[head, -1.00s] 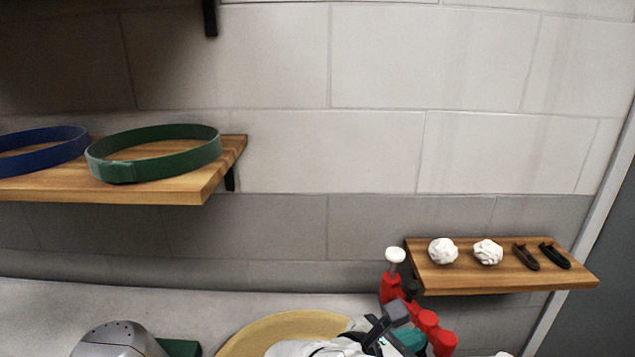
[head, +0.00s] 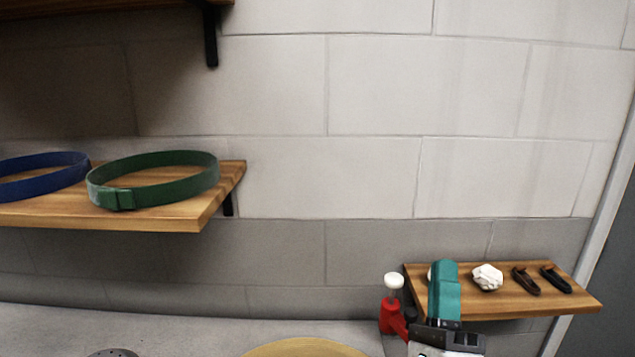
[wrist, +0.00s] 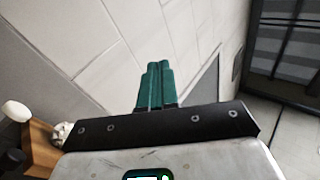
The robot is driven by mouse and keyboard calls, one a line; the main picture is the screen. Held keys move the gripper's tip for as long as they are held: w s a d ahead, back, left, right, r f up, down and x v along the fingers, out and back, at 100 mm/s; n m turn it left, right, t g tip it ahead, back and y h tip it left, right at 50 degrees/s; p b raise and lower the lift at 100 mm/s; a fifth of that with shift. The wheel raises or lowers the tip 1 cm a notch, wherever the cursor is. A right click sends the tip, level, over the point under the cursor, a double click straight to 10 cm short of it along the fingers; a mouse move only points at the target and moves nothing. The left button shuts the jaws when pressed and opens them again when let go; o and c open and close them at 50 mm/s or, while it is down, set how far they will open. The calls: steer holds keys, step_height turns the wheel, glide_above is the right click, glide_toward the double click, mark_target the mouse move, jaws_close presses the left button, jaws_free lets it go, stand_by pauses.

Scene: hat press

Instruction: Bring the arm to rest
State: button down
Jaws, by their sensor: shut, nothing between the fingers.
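My gripper (head: 443,290) has teal fingers and points upward in front of the right wooden shelf in the head view. Its fingers are together with nothing between them, as the wrist view also shows (wrist: 157,85). The fingers cover most of one white crumpled piece on that shelf.
The right wooden shelf (head: 505,303) bears a white crumpled piece (head: 487,277) and two small dark items (head: 525,281). A red device with a white knob (head: 393,281) stands left of my gripper. A left shelf (head: 190,218) bears a green band (head: 150,178) and a blue band (head: 40,175). A yellow round thing (head: 305,348) shows at the bottom.

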steer(key=a+f+n+g+y, duration=0.4)
steer(key=f+n+g+y, duration=0.45)
steer(key=n+y, duration=0.85)
steer(key=s+d+f+n+g+h, duration=0.1)
steer(key=s+f+n+g+h, duration=0.15)
steer(key=f, duration=0.45)
steer(key=s+d+f+n+g+h, duration=0.2)
steer(key=f+n, duration=0.1)
steer(key=f, duration=0.4)
steer(key=s+d+f+g+h, duration=0.2)
steer(key=s+d+f+g, duration=0.2)
steer(key=s+f, duration=0.2)
steer(key=s+d+f+g+h, duration=0.2)
steer(key=s+d+f+g, duration=0.2)
steer(key=s, duration=0.7)
steer(key=s+d+f+n+g+h, duration=0.1)
steer(key=s+d+f+g+h, duration=0.1)
steer(key=s+d+f+g, duration=0.2)
steer(key=s+f, duration=0.3)
steer(key=s, duration=0.1)
steer(key=shift+s+f+g, duration=0.2)
steer(key=shift+f+g, duration=0.1)
steer(key=shift+f, duration=0.05)
